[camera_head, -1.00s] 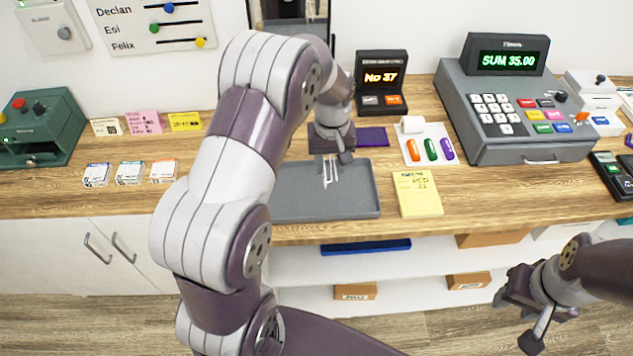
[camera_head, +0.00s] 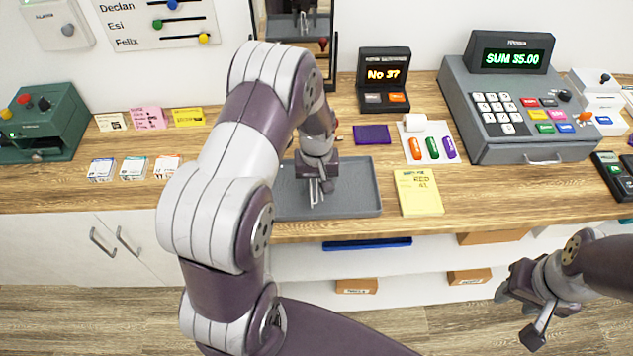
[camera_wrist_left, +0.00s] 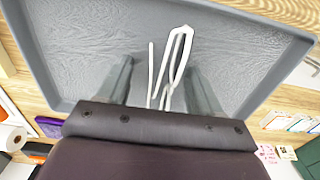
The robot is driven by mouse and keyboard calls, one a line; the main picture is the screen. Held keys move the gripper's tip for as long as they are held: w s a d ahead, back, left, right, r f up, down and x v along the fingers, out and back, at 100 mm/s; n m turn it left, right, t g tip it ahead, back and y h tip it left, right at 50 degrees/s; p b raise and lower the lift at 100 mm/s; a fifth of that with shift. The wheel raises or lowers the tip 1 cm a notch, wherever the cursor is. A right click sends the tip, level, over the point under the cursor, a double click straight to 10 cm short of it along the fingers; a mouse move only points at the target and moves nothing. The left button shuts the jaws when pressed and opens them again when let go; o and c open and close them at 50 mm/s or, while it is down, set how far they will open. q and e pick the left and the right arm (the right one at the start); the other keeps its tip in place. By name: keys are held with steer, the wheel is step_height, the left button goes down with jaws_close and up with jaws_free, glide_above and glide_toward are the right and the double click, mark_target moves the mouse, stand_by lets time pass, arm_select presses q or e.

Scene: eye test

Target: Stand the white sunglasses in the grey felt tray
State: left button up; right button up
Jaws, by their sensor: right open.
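The grey felt tray (camera_head: 350,200) lies on the wooden counter, its raised rim showing in the left wrist view (camera_wrist_left: 52,85). My left gripper (camera_head: 319,190) is low over the left part of the tray, pointing down. The white sunglasses (camera_wrist_left: 178,55) are between its two fingers in the left wrist view, with a gap visible on each side, so the gripper looks open around them. They appear upright; whether they touch the tray floor I cannot tell. In the head view the gripper mostly hides them. My right gripper (camera_head: 517,290) is open and empty, in front of the counter at lower right.
A yellow notepad (camera_head: 418,193) lies just right of the tray, and a purple cloth (camera_head: 371,134) behind it. A number display (camera_head: 384,80), a mirror (camera_head: 325,70) and a cash register (camera_head: 515,105) stand further back. Small card stacks (camera_head: 133,168) lie left.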

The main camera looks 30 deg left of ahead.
mark_target(316, 182)
arm_select(q)
step_height(316, 182, up, 12)
steer(key=f+b, duration=0.1)
steer(key=b, duration=0.1)
steer(key=s+d+m+t, duration=0.1)
steer(key=s+d+m, duration=0.5)
steer(key=s, duration=0.6)
steer(key=shift+s+d+r, duration=0.3)
steer(key=shift+s+d, duration=0.05)
steer(key=shift+d, duration=0.45)
stand_by(0.9)
